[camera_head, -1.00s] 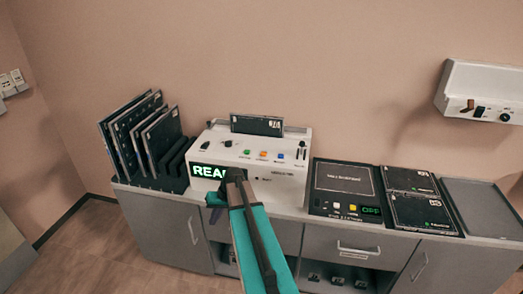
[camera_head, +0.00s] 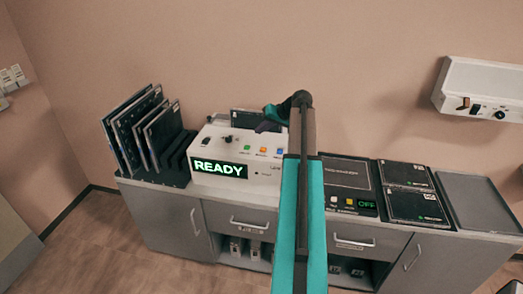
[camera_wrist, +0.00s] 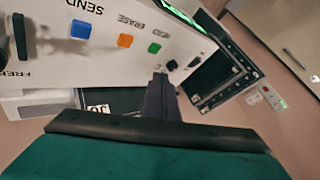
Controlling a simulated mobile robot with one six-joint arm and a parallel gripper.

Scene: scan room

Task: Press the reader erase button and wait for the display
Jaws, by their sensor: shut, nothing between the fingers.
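The reader (camera_head: 215,181) is a white box on the cabinet top, and its lit display (camera_head: 220,168) reads READY in green. A row of coloured buttons sits on its sloped face. The orange button labelled ERASE (camera_wrist: 125,40) lies between the blue SEND button (camera_wrist: 80,28) and the green one (camera_wrist: 154,47). My gripper (camera_wrist: 161,80) is shut and empty. In the wrist view its tip is beyond the green button, close to a dark knob; I cannot tell whether it touches anything. In the head view my gripper (camera_head: 265,127) is above the reader's back part, and my arm hides the reader's right end.
A dark cassette (camera_head: 243,117) stands at the reader's back. A rack (camera_head: 165,176) of upright plates is on the left. To the right are a dark panel reading OFF (camera_head: 367,204), flat cassettes (camera_head: 405,175) and an empty grey tray (camera_head: 485,200). A white wall unit (camera_head: 485,80) hangs at upper right.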

